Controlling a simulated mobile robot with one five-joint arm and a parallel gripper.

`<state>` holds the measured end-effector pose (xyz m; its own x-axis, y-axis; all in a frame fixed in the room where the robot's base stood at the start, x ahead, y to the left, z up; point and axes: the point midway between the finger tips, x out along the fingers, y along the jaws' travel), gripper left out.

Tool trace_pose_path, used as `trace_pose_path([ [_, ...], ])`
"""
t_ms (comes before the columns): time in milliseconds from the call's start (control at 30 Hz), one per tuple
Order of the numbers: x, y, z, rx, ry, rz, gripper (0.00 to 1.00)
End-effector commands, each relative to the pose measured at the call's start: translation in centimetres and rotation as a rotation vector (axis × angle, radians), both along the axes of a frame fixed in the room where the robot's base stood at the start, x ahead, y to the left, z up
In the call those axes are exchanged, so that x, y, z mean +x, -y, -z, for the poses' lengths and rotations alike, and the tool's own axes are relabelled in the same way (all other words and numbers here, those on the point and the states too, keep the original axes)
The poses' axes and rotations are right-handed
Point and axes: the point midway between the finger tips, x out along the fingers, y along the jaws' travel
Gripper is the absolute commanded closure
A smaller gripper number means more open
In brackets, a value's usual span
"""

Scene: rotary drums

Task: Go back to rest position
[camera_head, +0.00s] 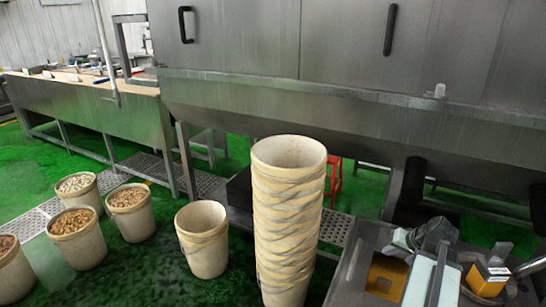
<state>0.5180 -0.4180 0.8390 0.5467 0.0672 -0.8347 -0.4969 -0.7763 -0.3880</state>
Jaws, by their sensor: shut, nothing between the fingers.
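No part of my gripper can be made out in the head view, so I cannot see how its fingers stand or where they are. A dark and pale-blue upright object (432,268) stands at the lower right, over a grey metal surface (352,280). I cannot tell what that object is.
A tall stack of beige tubs (288,225) stands in the middle, beside an empty tub (203,240). Several filled tubs (78,238) stand at left on the green floor (30,165). A large steel machine (260,100) spans the back.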

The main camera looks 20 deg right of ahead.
Motion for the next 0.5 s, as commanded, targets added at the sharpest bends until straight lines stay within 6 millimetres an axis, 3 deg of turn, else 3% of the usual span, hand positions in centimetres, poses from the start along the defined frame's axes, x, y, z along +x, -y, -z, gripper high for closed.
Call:
trace_pose_path([
  [67, 1.9, -2.2, -0.5, 0.0, 0.0, -0.046, 1.0],
  [167, 5.9, -7.8, -1.5, 0.001, 0.001, -0.156, 1.0],
  [300, 11.0, -19.3, -2.7, -0.022, -0.027, -0.37, 1.0],
  [400, 12.5, -28.0, -3.0, -0.052, -0.084, -0.524, 1.0],
  [500, 12.2, -35.6, -3.1, -0.09, -0.161, -0.655, 1.0],
])
